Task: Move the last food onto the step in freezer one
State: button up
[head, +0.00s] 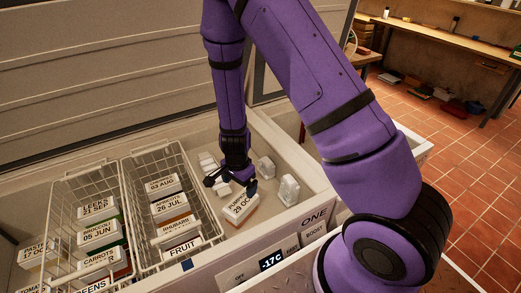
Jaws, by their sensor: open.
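Freezer one (312,219) stands open, its display reading -17C. A pale box (240,206) labelled with what looks like PUMPKIN and 29 OCT lies tilted in the picture on the light surface at the freezer's right end, which seems to be the step (264,216). My gripper (231,184) points down just behind the box's upper edge, jaws spread and nothing held between them. I cannot tell whether a finger touches the box. The arm and fingers hide part of the surface behind it.
Two wire baskets (157,153) of labelled food boxes hang at the left; more boxes (36,253) are left of them. Clear lumps or tubs (287,190) stand right of the gripper, and small white blocks (207,163) behind it. The raised lid (95,75) is behind.

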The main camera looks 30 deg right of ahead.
notch_tip(320, 180, up, 26)
jog(key=s+r+n+t+y, duration=0.1)
jog(key=s+n+t+y, duration=0.1)
jog(key=n, duration=0.5)
jog(key=s+d+r+n+t+h, duration=0.1)
jog(key=s+d+r+n, duration=0.2)
jog(key=s+r, duration=0.5)
jog(key=s+d+r+n+t+h, duration=0.1)
jog(key=s+d+r+n+t, duration=0.1)
jog(key=s+r, duration=0.6)
jog(key=s+d+n, duration=0.1)
jog(key=s+d, duration=0.1)
jog(key=s, duration=0.1)
jog(key=shift+s+d+r+n, duration=0.15)
jog(key=shift+d+n, duration=0.05)
jog(key=shift+n, duration=0.1)
